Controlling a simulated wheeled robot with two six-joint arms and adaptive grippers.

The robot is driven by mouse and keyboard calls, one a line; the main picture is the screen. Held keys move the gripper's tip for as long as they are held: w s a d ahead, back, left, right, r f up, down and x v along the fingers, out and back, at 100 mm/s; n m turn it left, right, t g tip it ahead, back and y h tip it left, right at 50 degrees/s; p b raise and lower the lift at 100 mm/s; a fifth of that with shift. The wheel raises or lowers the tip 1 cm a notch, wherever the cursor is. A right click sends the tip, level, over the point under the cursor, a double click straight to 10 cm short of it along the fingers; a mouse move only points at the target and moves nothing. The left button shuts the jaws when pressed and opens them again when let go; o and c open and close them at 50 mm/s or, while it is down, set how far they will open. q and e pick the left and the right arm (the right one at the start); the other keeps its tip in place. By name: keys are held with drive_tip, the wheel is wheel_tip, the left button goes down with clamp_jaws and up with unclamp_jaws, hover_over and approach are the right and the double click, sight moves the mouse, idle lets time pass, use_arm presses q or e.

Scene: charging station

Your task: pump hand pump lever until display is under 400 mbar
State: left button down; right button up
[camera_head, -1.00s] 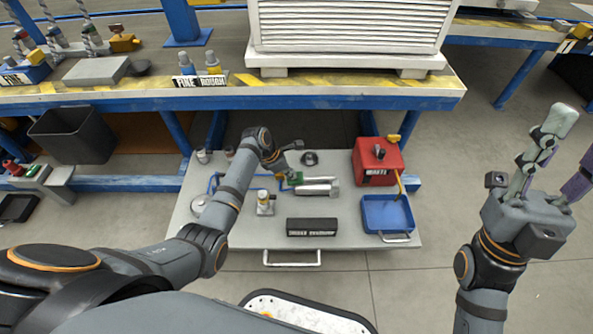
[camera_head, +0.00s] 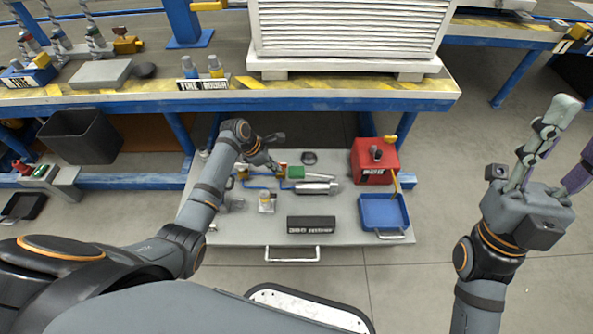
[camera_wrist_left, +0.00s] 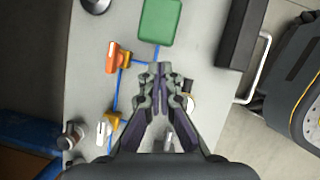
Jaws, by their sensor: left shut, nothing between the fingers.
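A silver cylinder (camera_head: 315,188) lies on the grey cart top beside a green block (camera_head: 296,172); it may be the hand pump, but I cannot make out a lever. The black box (camera_head: 311,225) near the cart's front edge has white lettering too blurred to read. My left gripper (camera_head: 270,163) is shut and empty above the cart, left of the green block. In the left wrist view its closed fingers (camera_wrist_left: 161,75) hang over blue hose, near an orange fitting (camera_wrist_left: 118,58). My right gripper (camera_head: 568,148) is raised at the right, fingers spread, away from the cart.
A red box (camera_head: 374,163) and a blue tray (camera_head: 384,212) occupy the cart's right side. Several small fittings and blue hoses lie at the left. The workbench edge (camera_head: 340,100) runs behind and above. Open floor lies right of the cart.

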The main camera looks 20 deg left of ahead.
use_arm(q)
drive_tip(key=v, duration=0.6)
drive_tip(key=shift+r, duration=0.2)
idle(0.6)
